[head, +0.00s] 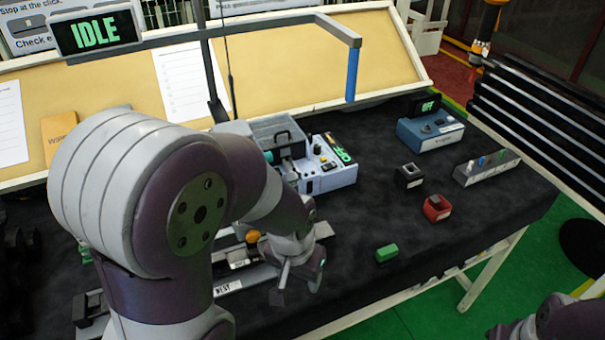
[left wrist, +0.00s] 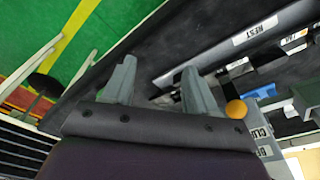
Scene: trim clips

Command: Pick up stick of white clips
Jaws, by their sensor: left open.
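My left gripper (head: 296,284) is open at the front of the dark bench, just right of a grey rack (head: 228,285) labelled REST. In the left wrist view its two fingers (left wrist: 158,72) stand apart with nothing between them. The rack also shows in the left wrist view (left wrist: 215,52), beyond the right finger, with small dark and pale pieces beside it. I cannot single out the stick of white clips among these pieces; my left arm hides part of this area in the head view. Only a part of my right arm shows at the lower right.
An orange knob (head: 253,237) stands behind the rack, near a grey-blue machine (head: 330,178). A green block (head: 386,253), a red holder (head: 436,208), a black holder (head: 408,176) and a blue box (head: 430,133) stand to the right. The bench between them is clear.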

